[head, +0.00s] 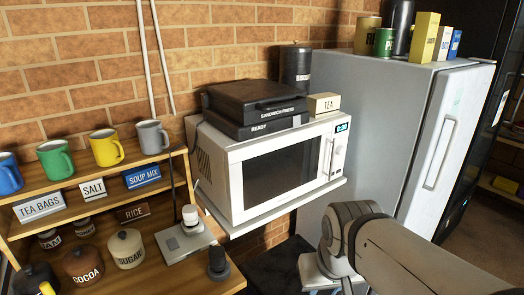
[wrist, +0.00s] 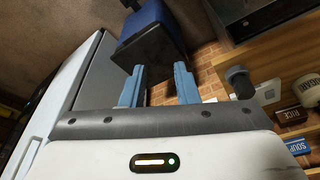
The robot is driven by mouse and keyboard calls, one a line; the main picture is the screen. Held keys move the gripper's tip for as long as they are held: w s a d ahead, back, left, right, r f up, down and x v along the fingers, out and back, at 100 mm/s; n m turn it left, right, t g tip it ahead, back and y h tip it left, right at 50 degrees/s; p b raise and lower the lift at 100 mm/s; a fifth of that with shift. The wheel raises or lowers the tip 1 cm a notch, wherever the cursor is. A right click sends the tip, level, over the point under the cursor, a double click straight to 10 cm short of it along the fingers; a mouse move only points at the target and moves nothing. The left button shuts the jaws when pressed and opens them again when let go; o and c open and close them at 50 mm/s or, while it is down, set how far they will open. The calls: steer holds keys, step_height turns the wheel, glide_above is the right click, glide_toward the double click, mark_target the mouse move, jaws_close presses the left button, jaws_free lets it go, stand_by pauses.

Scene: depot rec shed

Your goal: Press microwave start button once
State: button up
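The white microwave (head: 236,185) stands on a wall shelf in the head view, its dark-windowed door shut. Its control panel (head: 338,152) is at the right of the front, under a lit display (head: 341,128). Small controls show on the panel, but I cannot tell which is the start button. My gripper (wrist: 159,88) shows in the wrist view with two blue fingers apart and nothing between them. In the head view my arm is below and right of the microwave, apart from it; the fingers cannot be made out there.
A black sandwich press (head: 258,100) and a tea box (head: 324,103) sit on the microwave. A pale fridge (head: 395,120) stands close on the right. A wooden shelf (head: 95,190) with mugs and jars is on the left. A dark blue box-like thing (wrist: 155,30) lies beyond the fingers.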

jaws_close()
stand_by(1.2)
